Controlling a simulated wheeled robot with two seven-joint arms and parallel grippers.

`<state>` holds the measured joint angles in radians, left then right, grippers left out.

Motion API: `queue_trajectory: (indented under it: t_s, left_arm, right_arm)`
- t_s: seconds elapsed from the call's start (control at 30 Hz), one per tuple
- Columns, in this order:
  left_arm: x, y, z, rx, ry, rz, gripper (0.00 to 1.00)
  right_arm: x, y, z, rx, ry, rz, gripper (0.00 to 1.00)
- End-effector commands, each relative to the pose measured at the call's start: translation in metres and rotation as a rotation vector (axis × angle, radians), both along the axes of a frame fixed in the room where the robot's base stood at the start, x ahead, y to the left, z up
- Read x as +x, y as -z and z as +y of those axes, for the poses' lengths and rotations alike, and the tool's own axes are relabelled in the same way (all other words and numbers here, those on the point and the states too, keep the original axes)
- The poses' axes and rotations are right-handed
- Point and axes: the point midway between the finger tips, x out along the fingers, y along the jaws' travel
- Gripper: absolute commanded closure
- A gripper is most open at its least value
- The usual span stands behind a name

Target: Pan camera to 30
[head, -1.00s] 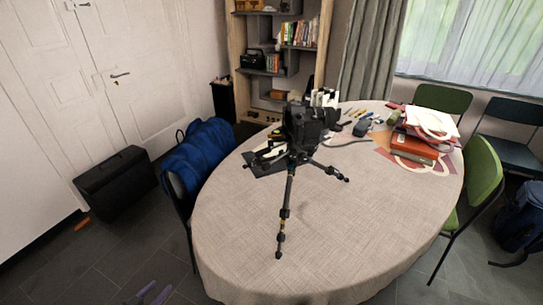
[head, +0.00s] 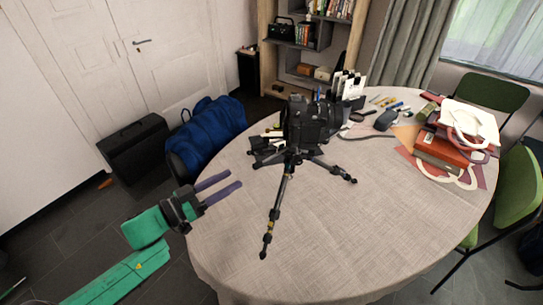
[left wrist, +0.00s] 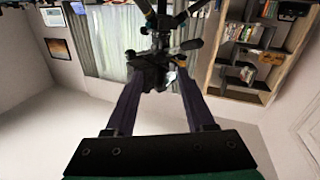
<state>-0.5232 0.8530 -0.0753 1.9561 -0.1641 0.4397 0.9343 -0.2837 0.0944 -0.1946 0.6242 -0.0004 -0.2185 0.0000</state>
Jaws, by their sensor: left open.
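A black camera (head: 309,122) sits on a small black tripod (head: 281,193) on the round table, its lens side toward the right. One tripod leg reaches toward the near side of the table. My left gripper (head: 226,183) is open and empty, at the table's left edge, to the left of the tripod and apart from it. In the left wrist view the picture is upside down; the two purple-grey fingers (left wrist: 158,100) stand apart, with the camera (left wrist: 152,72) seen beyond them. My right gripper is not in view.
The cloth-covered table (head: 340,230) is clear at the front. Books and papers (head: 447,145) lie at its right, with small tools (head: 385,103) behind. Green chairs (head: 519,185) stand at the right.

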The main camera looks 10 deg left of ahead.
Motion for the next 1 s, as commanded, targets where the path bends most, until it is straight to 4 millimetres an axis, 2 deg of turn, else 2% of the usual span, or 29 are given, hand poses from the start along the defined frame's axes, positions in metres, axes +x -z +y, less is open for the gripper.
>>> queue_trajectory:
  t_s: [0.1, 0.2, 0.5, 0.63, 0.87, 0.93, 1.0]
  left_arm:
    - [0.020, -0.003, -0.015, -0.001, -0.001, -0.007, 0.46]
    - [0.037, -0.004, -0.029, -0.001, -0.001, -0.007, 0.46]
    - [0.088, -0.003, -0.070, -0.001, -0.001, -0.003, 0.46]
    - [0.097, -0.002, -0.078, 0.002, -0.001, -0.001, 0.46]
    - [0.098, 0.000, -0.079, 0.002, -0.001, 0.000, 0.46]
    - [0.098, 0.000, -0.079, 0.002, -0.001, 0.000, 0.65]
    - [0.098, -0.001, -0.079, 0.002, -0.001, 0.000, 0.92]
  right_arm:
    - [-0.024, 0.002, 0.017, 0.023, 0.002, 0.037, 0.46]
    - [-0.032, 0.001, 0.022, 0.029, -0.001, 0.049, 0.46]
    - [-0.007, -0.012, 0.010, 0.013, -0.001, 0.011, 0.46]
    - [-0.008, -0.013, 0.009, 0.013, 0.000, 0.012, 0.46]
    - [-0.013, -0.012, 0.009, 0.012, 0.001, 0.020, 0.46]
    - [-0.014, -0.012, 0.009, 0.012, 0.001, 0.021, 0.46]
    - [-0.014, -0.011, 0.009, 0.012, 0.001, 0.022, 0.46]
